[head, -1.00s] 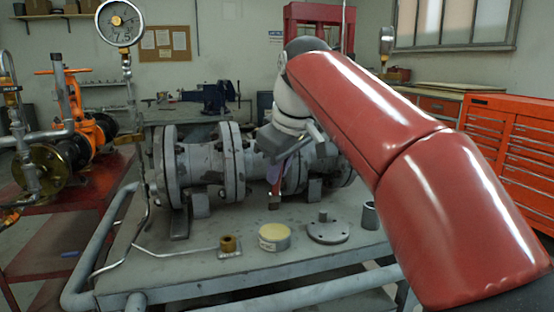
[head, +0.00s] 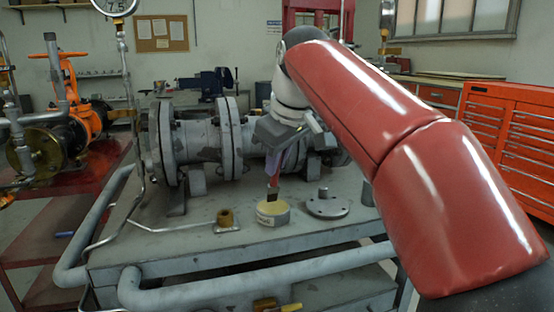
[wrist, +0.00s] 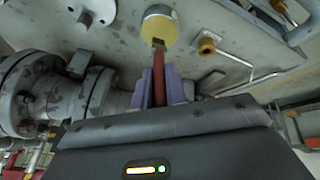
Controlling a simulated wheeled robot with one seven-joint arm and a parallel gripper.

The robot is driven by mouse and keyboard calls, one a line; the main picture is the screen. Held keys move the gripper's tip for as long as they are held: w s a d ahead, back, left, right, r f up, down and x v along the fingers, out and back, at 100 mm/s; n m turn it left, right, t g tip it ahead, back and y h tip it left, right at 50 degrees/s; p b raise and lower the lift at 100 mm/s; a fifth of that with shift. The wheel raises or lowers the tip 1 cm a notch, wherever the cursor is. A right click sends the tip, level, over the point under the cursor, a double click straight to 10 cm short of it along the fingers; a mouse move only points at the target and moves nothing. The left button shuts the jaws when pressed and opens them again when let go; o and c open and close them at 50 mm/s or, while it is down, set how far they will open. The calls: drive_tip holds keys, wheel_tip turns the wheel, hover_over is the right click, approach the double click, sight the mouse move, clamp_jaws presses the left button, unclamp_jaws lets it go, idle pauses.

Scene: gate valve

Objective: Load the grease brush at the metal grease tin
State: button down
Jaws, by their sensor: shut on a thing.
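The metal grease tin (head: 273,219) stands on the grey bench, open at the top and showing pale yellow grease. In the wrist view the tin (wrist: 160,27) is at the top centre. My gripper (head: 280,168) is above the tin, its purple fingers shut on the grease brush (head: 273,189). The brush points down, its dark bristle end at the tin's opening. In the wrist view my gripper (wrist: 159,92) holds the brush's red handle (wrist: 159,78), and the tip overlaps the tin's near rim. I cannot tell whether the bristles touch the grease.
A flanged grey pipe and valve body (head: 205,150) lies behind the tin. A round flange plate with a stub (head: 327,206) is right of the tin. A brass nut on a small plate (head: 225,219) is to its left. A bent thin metal tube (head: 160,229) lies farther left.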

drive_tip(key=shift+f+b, duration=0.4)
drive_tip(key=shift+f, duration=0.15)
idle(0.9)
drive_tip(key=shift+r, duration=0.1)
wheel_tip(320, 180, up, 5)
drive_tip(key=p, duration=0.5)
drive_tip(key=shift+r, duration=0.9)
